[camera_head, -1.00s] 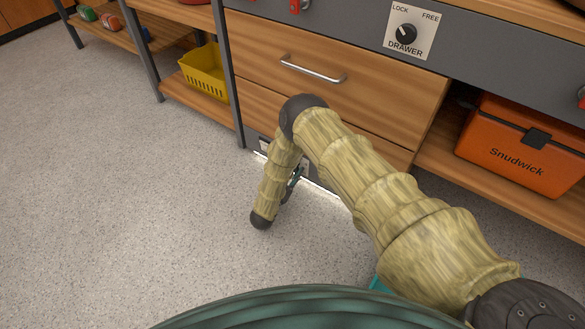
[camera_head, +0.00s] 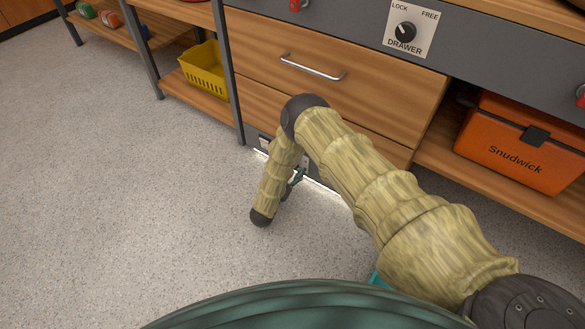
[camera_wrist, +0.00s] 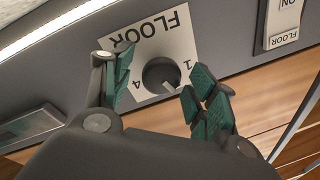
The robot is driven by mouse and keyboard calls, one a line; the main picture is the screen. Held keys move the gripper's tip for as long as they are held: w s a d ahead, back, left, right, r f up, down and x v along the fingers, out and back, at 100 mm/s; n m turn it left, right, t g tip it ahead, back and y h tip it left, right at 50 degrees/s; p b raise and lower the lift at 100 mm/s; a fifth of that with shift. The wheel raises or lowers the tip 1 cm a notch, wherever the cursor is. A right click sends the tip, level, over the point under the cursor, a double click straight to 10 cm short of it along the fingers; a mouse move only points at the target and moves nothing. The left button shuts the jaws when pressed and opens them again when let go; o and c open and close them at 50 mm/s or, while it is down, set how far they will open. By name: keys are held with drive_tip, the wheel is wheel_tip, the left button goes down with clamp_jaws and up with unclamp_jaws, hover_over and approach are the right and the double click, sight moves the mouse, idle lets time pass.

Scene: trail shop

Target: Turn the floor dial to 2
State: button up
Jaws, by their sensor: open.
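The floor dial (camera_wrist: 161,74) is a round dark knob on a white plate (camera_wrist: 183,36) marked FLOOR, which appears upside down in the wrist view. A pale pointer mark shows on the knob's lower edge in the picture. The numbers 1 and 4 are visible on the plate; other marks cannot be read behind my fingers. In the head view my arm hides the dial, and only a bit of my gripper (camera_head: 292,184) shows low by the cabinet.
Another FLOOR plate with an ON switch (camera_wrist: 284,22) sits at the right of the wrist view. Above are a wooden drawer (camera_head: 365,90) with a handle and the DRAWER dial (camera_head: 405,32). An orange box (camera_head: 520,142) and yellow basket (camera_head: 204,70) stand on shelves. Open floor lies left.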

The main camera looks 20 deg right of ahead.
drive_tip(key=shift+v, duration=3.75)
